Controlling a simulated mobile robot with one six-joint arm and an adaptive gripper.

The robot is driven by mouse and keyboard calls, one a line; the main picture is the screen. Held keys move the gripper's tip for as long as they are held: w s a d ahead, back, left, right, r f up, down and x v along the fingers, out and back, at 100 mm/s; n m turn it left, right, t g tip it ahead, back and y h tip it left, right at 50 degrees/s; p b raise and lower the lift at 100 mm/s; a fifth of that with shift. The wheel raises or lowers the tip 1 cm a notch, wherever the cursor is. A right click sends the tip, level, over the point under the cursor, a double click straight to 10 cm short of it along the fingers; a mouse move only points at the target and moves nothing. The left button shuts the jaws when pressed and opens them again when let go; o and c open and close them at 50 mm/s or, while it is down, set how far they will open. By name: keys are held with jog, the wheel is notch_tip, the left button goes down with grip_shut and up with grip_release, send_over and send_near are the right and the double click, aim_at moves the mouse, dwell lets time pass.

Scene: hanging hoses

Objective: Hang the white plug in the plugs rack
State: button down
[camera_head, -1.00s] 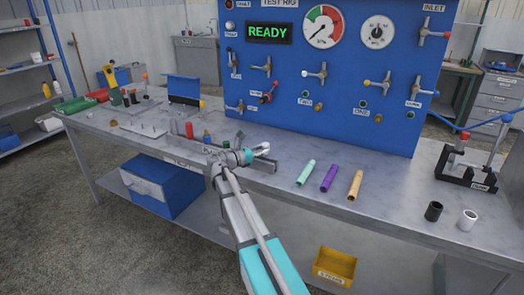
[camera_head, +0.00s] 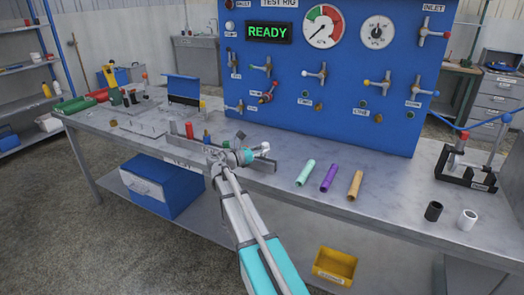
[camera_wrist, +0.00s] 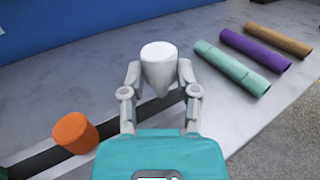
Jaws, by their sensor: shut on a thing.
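My gripper (camera_wrist: 160,92) is shut on the white plug (camera_wrist: 159,58), a tapered piece with a flat round top, held between the two fingers in the wrist view. In the head view the white plug (camera_head: 265,147) shows small at the end of my gripper (camera_head: 255,154), above the bench near the blue panel. A long grey bar that looks like the plugs rack (camera_head: 262,166) runs along the bench under and behind my gripper. In the wrist view a dark strip (camera_wrist: 38,160) runs below the plug, with an orange plug (camera_wrist: 75,132) standing at it. My arm hides part of the rack.
Mint (camera_head: 305,173), purple (camera_head: 329,178) and orange (camera_head: 355,185) tubes lie on the bench right of my gripper. The blue test panel (camera_head: 340,80) rises behind. A black cup (camera_head: 433,211) and a white cup (camera_head: 467,219) stand at the right. A yellow bin (camera_head: 335,266) sits below.

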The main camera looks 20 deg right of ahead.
aim_at(262, 160)
jog(key=shift+f+b, duration=1.85)
jog(key=shift+f, duration=0.05)
dwell(0.6)
jog(key=shift+c, duration=1.4)
grip_release()
jog(key=shift+a, duration=0.15)
jog(key=s+a, duration=0.1)
jog(key=a, duration=1)
jog(key=shift+s+a, duration=0.25)
jog(key=shift+s, duration=0.05)
